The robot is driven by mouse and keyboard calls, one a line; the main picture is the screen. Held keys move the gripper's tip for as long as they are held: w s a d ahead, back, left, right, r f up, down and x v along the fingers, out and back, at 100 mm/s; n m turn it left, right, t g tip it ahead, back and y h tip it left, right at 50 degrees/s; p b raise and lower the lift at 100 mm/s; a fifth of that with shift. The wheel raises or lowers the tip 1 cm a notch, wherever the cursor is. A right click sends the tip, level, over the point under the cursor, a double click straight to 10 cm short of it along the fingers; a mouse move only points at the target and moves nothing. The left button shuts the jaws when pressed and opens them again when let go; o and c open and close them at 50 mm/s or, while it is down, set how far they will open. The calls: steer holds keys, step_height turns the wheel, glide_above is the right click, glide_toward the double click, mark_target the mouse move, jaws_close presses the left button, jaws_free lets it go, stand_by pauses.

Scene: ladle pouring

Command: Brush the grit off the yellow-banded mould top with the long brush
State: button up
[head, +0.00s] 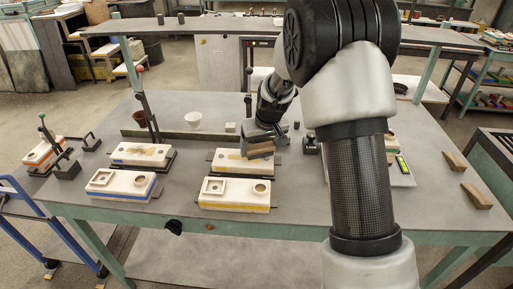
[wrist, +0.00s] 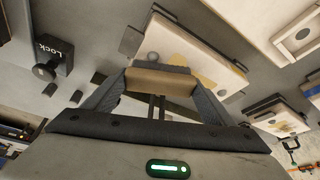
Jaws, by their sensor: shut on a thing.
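The yellow-banded mould top (head: 229,161) is a pale slab lying flat on a dark stand in the middle of the bench. In the wrist view it (wrist: 160,38) carries a tan patch and a greyish ring-like mark on its upper face. My gripper (head: 259,141) is shut on the brush (head: 261,150), a brown wooden bar held crosswise between the fingers. The brush (wrist: 160,83) is over the right part of the slab in the head view. Its bristles are hidden, and I cannot tell whether it touches the slab.
A yellow-banded mould half (head: 235,206) with a square and a round opening lies in front. Blue-banded mould pieces (head: 121,184) lie to the left. A white cup (head: 193,120) stands behind. Two wooden wedges (head: 476,195) lie at the right. A black "Lock" knob (wrist: 45,71) shows in the wrist view.

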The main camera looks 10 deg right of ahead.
steer(key=shift+s+d+f, duration=0.2)
steer(key=shift+f, duration=0.05)
steer(key=shift+w+a+r+p, duration=0.1)
steer(key=shift+r+p, duration=0.85)
steer(key=shift+r, duration=0.65)
steer(key=shift+w+r+p, duration=0.1)
steer(key=shift+r+p, duration=0.8)
steer(key=shift+r, duration=0.7)
steer(key=shift+r+p, duration=0.95)
steer(key=shift+r, duration=0.55)
